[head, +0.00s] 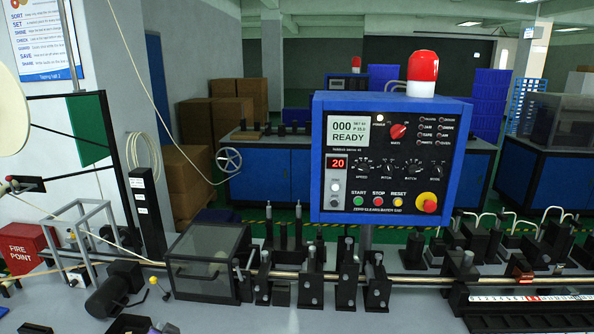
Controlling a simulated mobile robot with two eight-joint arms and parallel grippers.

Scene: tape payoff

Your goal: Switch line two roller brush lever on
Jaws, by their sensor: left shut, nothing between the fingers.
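A small lever with a yellow knob (154,281) stands on the bench, to the right of a black motor (108,296). I see no label on it, so I cannot tell whether it is the roller brush lever or which position it is in. What seems to be my left gripper (145,326) is a dark shape cut off by the bottom edge, below the yellow knob and apart from it. It is shut and empty. My right gripper is not in view.
A blue control panel (323,105) reading READY stands over the line. A clear-lidded box (208,262) sits right of the yellow knob, and a metal frame (88,232) stands left. A red fire box (25,246) is at far left. The bench front is clear near the middle.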

